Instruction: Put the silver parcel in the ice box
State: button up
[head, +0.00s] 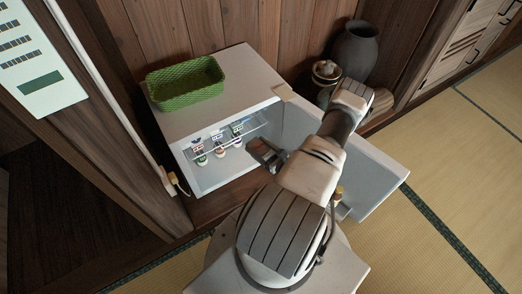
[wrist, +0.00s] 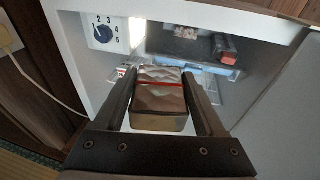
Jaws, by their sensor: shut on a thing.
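The silver parcel (wrist: 160,98), a wrinkled box with a thin red band, sits between the two dark fingers of my gripper (wrist: 160,76) in the wrist view. My gripper is shut on it. In the head view my gripper (head: 268,155) is at the open front of a small white fridge (head: 215,92), and I cannot clearly make out the parcel there.
The fridge door (head: 375,175) stands open to the right. Several small cups (head: 220,148) stand inside at the left. A green basket (head: 186,82) sits on top. A dark vase (head: 356,50) and pots stand behind the door. A cord (wrist: 45,85) hangs at the left.

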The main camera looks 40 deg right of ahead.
jog(key=shift+w+d+f+b, duration=0.5)
jog(key=shift+w+d+b, duration=0.45)
jog(key=shift+w, duration=2.5)
jog(key=shift+w+d+f+b, duration=0.6)
jog(key=shift+w+b, duration=0.65)
jog(key=shift+w, duration=2.2)
jog(key=shift+w+d+f+b, duration=0.4)
jog(key=shift+w+d+b, duration=0.6)
jog(key=shift+w, duration=2.45)
jog(key=shift+a, duration=0.1)
jog(key=o, duration=1.5)
jog(key=s+r+p, duration=0.1)
jog(key=s, duration=0.4)
jog(key=s+p, duration=0.2)
jog(key=s, duration=0.4)
jog(key=s+r+p, duration=0.1)
jog(key=s+p, duration=0.1)
jog(key=s, duration=0.4)
jog(key=shift+s+a+r, duration=0.15)
jog(key=shift+a+r, duration=0.15)
jog(key=shift+a, duration=0.05)
jog(key=shift+d+r, duration=0.1)
